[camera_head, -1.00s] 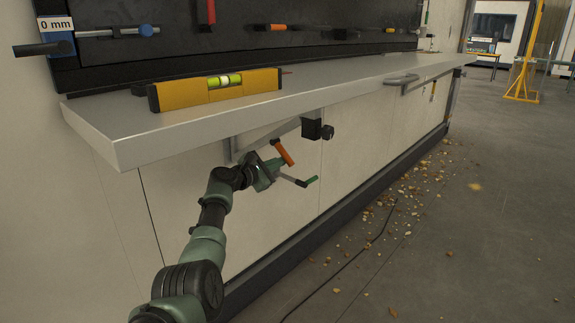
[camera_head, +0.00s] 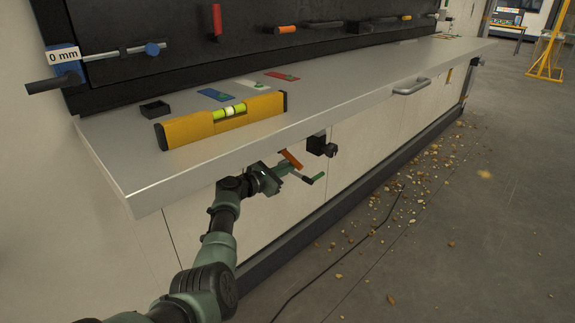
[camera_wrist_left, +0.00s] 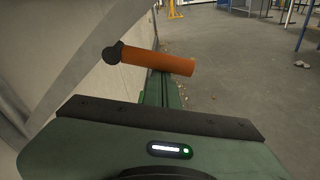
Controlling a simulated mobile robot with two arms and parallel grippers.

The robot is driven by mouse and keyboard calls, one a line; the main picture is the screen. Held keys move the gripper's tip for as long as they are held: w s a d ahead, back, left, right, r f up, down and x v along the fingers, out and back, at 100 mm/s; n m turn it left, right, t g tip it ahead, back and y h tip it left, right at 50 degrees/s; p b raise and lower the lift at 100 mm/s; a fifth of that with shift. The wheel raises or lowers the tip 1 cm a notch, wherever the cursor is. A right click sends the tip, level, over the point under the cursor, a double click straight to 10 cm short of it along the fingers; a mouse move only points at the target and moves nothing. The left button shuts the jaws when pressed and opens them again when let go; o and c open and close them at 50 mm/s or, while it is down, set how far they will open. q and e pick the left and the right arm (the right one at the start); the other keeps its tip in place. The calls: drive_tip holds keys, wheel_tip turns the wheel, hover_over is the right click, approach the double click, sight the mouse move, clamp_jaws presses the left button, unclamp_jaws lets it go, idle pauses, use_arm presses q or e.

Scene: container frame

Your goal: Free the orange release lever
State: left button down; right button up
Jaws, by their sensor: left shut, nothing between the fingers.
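The orange release lever (camera_head: 291,158) sits under the front edge of the bench, beside a black block (camera_head: 320,145). In the left wrist view the orange handle (camera_wrist_left: 157,62) lies crosswise, with a dark knob at its left end. My left gripper (camera_head: 285,170) is shut and empty, just below the lever. In the wrist view its fingers (camera_wrist_left: 163,92) point at the handle and pass behind or under it; I cannot tell whether they touch. A thin rod with a green tip (camera_head: 319,176) shows near the fingers. My right gripper is not in view.
The grey bench top (camera_head: 350,104) overhangs the lever, with a pale cabinet front behind it. A yellow level (camera_head: 222,119), a small black tray (camera_head: 155,110) and coloured cards lie on top. A bench handle (camera_head: 411,86) protrudes. Crumbs (camera_head: 425,190) and a cable lie on the floor.

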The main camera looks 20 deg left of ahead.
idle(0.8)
use_arm(q)
drive_tip(key=p+v, duration=0.1)
drive_tip(key=v, duration=0.7)
drive_tip(key=shift+p, duration=0.4)
